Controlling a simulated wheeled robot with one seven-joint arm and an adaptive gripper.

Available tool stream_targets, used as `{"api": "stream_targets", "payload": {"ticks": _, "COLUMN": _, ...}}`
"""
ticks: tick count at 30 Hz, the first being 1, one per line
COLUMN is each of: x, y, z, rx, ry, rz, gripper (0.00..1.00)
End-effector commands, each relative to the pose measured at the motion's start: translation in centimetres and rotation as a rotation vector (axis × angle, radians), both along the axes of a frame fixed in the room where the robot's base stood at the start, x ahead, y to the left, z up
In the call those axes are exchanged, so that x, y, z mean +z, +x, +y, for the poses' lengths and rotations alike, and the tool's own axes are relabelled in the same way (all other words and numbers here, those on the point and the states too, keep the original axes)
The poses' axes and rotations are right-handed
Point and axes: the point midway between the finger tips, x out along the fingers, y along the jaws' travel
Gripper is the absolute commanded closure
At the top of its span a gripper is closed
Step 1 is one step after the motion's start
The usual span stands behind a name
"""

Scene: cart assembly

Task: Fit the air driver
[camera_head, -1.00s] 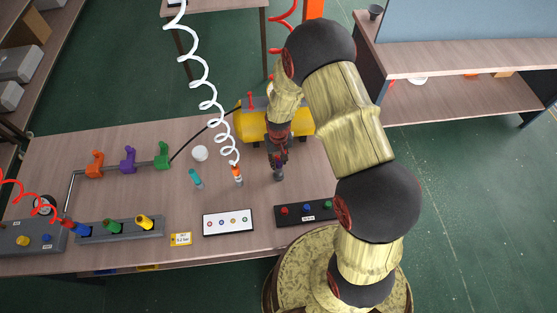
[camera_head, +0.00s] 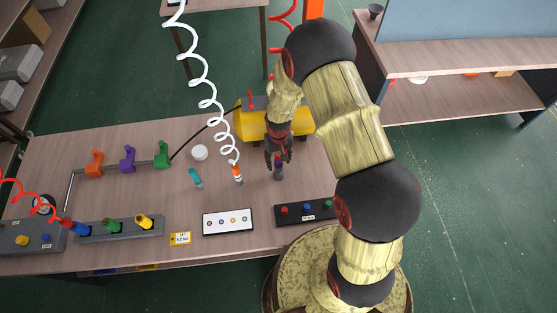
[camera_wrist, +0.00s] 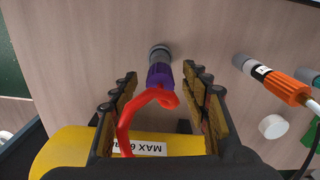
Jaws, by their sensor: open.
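A purple piece with a grey end (camera_wrist: 159,68) stands on the table between my gripper's jaws. A red hose (camera_wrist: 127,125) loops at it in the wrist view. In the head view the purple piece (camera_head: 279,164) is partly hidden by my gripper (camera_head: 279,150). The jaws (camera_wrist: 162,90) are open, one on each side of it, with gaps visible. I cannot tell which piece is the air driver. An orange piece with a white coiled hose (camera_head: 237,172) stands to the left, and a teal piece (camera_head: 195,179) beyond it.
A yellow tank (camera_head: 250,122) stands behind my gripper. A white panel (camera_head: 228,222) and a dark button box (camera_head: 304,211) lie in front. A rack with blue, green and yellow pieces (camera_head: 120,230) is at left. A white cap (camera_head: 200,153) lies behind the teal piece.

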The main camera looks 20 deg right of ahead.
Motion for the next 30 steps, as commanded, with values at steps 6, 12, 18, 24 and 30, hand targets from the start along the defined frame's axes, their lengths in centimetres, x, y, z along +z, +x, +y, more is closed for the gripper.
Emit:
{"api": "stream_targets", "payload": {"ticks": 6, "x": 0.0, "y": -0.1, "z": 0.0, "rx": 0.000, "ry": 0.000, "rz": 0.001, "gripper": 0.53}}
{"api": "stream_targets", "payload": {"ticks": 12, "x": 1.9, "y": 0.1, "z": 0.0, "rx": 0.000, "ry": 0.000, "rz": -0.002, "gripper": 0.53}}
{"api": "stream_targets", "payload": {"ticks": 18, "x": 6.0, "y": 0.1, "z": 0.0, "rx": 0.000, "ry": 0.000, "rz": -0.003, "gripper": 0.53}}
{"api": "stream_targets", "payload": {"ticks": 24, "x": 9.6, "y": 0.1, "z": 0.0, "rx": 0.000, "ry": 0.000, "rz": -0.002, "gripper": 0.53}}
{"api": "stream_targets", "payload": {"ticks": 30, "x": 11.6, "y": 0.0, "z": 0.0, "rx": 0.000, "ry": 0.000, "rz": -0.001, "gripper": 0.53}}
